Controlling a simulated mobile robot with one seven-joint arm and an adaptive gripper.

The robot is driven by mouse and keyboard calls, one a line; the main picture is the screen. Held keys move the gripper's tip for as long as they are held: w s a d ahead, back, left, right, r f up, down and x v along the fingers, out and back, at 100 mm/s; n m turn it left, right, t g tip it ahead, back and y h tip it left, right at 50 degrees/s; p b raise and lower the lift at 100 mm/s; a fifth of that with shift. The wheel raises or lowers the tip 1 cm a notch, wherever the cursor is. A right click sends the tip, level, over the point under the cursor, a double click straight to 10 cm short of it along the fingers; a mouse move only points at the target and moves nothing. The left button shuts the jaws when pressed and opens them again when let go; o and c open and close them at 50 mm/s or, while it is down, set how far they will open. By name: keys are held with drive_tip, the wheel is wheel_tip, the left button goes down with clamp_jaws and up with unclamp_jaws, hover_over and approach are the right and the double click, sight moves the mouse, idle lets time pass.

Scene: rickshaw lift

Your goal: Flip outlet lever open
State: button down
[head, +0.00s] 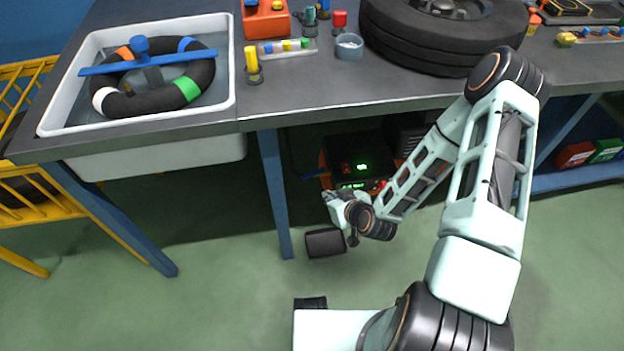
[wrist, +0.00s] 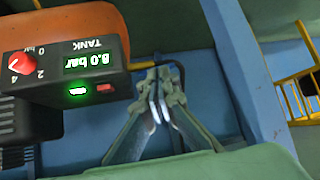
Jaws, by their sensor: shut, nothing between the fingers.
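The compressor's black control box (wrist: 60,95) fills the left of the wrist view, upside down. Its green display (wrist: 92,62) reads TANK 8.0 bar. A red knob (wrist: 22,63), a green-lit button (wrist: 77,91) and a red button (wrist: 104,88) are on its face. My gripper (wrist: 160,82) is shut and empty, just right of the box. A dark curved piece (wrist: 181,70) shows behind the fingertips; I cannot tell whether it is the outlet lever or whether they touch it. In the head view, my gripper (head: 331,198) is low in front of the compressor (head: 361,160) under the bench.
The bench (head: 345,91) carries a tyre (head: 440,35) and a sink (head: 60,110) with a tube in it. A blue bench leg (head: 273,195) stands left of my gripper. A yellow rack (head: 75,217) is at far left.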

sight(306, 178)
drive_tip(key=r+b+x, duration=0.1)
drive_tip(key=x, duration=0.5)
drive_tip(key=w+a+r+b+x, duration=0.1)
drive_tip(key=x, duration=0.5)
drive_tip(key=shift+w+f+b, duration=0.15)
drive_tip(key=shift+w+b, duration=0.25)
drive_tip(key=shift+a, duration=0.1)
drive_tip(key=shift+w+a+m+h+b, duration=0.4)
drive_tip(key=shift+w+a+m, duration=0.15)
drive_tip(key=shift+a, duration=0.2)
drive_tip(key=shift+d, duration=0.1)
drive_tip(key=shift+s+d, duration=0.35)
drive_tip(key=shift+d, duration=0.3)
